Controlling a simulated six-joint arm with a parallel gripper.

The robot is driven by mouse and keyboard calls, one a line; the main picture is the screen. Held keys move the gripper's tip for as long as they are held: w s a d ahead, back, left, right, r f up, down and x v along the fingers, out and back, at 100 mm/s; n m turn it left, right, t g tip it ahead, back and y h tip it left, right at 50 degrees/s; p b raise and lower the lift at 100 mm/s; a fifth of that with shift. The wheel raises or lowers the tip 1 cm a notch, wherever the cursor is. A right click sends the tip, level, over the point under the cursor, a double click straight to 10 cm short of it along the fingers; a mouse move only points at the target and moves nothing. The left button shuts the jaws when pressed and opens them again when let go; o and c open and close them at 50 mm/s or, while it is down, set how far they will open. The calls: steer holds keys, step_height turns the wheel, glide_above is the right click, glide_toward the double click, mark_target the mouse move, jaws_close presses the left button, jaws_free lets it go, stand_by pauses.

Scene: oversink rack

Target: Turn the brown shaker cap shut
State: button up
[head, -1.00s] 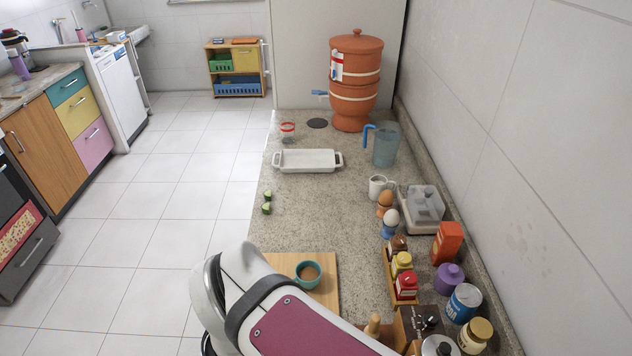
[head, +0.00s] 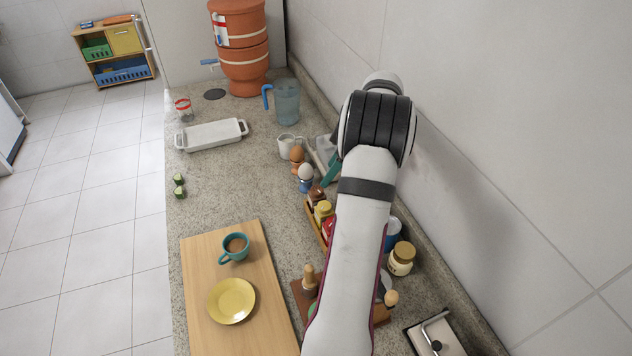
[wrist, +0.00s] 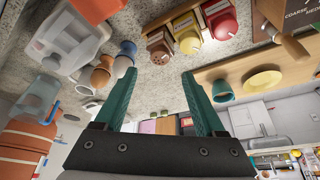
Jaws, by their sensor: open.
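The brown shaker (head: 316,194) stands in a small wooden rack at the end of a row with a yellow shaker (head: 324,210) and a red shaker (head: 328,228). In the wrist view, the brown shaker's dotted cap (wrist: 164,56) shows just beyond my fingertips, roughly centred between them. My gripper (wrist: 159,76) is open and empty, with teal fingers on either side of that line of sight. In the head view a teal finger (head: 330,174) shows beside the brown shaker, above the counter. My arm partly hides the rack there. I cannot tell how far the cap is turned.
A white egg in a blue cup (head: 305,178) and a brown egg in an orange cup (head: 297,160) stand close behind the rack. The wall is close on the right. A cutting board (head: 200,290) holds a teal cup and yellow saucer.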

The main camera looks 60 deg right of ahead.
mark_target(317, 189)
steer(key=x, duration=0.7)
steer(key=shift+r, duration=0.1)
jaws_close()
